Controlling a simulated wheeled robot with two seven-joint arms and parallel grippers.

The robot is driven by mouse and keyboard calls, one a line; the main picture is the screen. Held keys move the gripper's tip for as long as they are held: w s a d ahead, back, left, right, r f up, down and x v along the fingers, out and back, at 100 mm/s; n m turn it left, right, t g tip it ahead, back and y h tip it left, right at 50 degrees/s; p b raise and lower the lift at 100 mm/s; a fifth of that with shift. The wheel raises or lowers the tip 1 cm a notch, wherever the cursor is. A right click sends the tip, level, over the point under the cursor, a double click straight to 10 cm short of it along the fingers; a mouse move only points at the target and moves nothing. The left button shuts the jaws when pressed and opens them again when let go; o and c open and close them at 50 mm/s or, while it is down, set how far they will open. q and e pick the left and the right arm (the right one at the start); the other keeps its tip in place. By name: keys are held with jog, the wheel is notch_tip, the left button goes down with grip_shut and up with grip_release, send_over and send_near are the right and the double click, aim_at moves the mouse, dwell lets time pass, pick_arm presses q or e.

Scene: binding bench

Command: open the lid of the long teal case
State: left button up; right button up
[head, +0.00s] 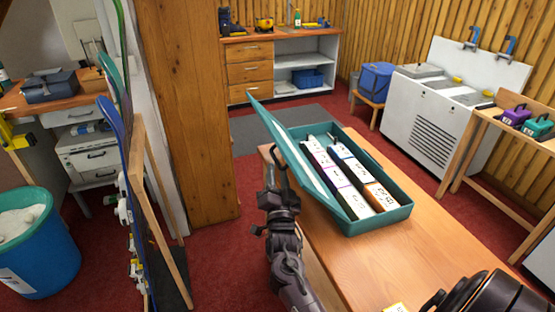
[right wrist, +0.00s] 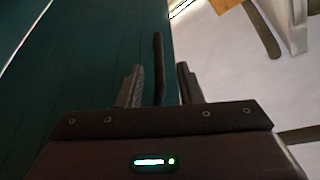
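The long teal case (head: 385,222) sits on the wooden bench, holding several white boxes with coloured labels (head: 345,175). Its teal lid (head: 290,150) stands raised along the case's left long side, tilted, with the contents exposed. My right gripper (head: 277,178) is beside the lid's outer left face. In the right wrist view the teal surface (right wrist: 85,70) fills the left, and a dark handle-like bar (right wrist: 158,65) stands between the two fingers (right wrist: 160,88). Gaps show on both sides of the bar, so the fingers look open around it. My left gripper is not in view.
A blue bin (head: 40,245) and a ski rack (head: 150,210) stand at left. A white cabinet (head: 440,110) and a side table with small cases (head: 515,117) stand at right.

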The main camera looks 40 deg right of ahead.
aim_at(276, 159)
jog(key=p+x, duration=0.1)
jog(key=x, duration=0.4)
jog(key=shift+w+f, duration=0.1)
jog(key=shift+f, duration=0.05)
grip_shut()
